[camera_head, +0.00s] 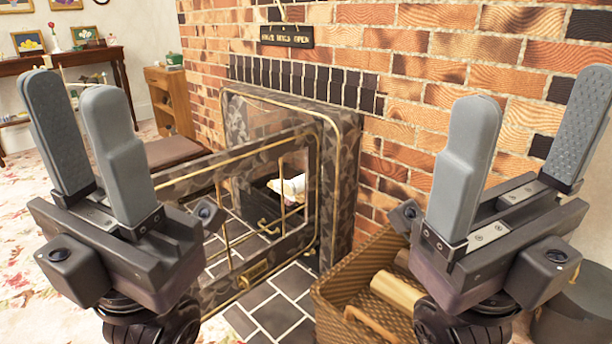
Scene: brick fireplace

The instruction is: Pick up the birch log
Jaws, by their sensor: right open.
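A pale log (398,290) lies in the wicker basket (335,287) at the lower right; its bark is too unclear to tell whether it is birch. A small white piece with a tan end, perhaps a log (291,185), lies inside the fireplace opening. My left gripper (70,88) is raised at the left, fingers up, apart and empty. My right gripper (537,100) is raised at the right, fingers wide apart and empty, above and in front of the basket. Its body hides part of the basket. Neither gripper touches a log.
The fireplace door (240,172), framed in brass, stands swung out to the left. Dark tiles (275,310) cover the floor in front. The brick wall (440,75) runs behind. A dark round container (575,315) stands at the lower right. A wooden cabinet (170,100) stands behind the door.

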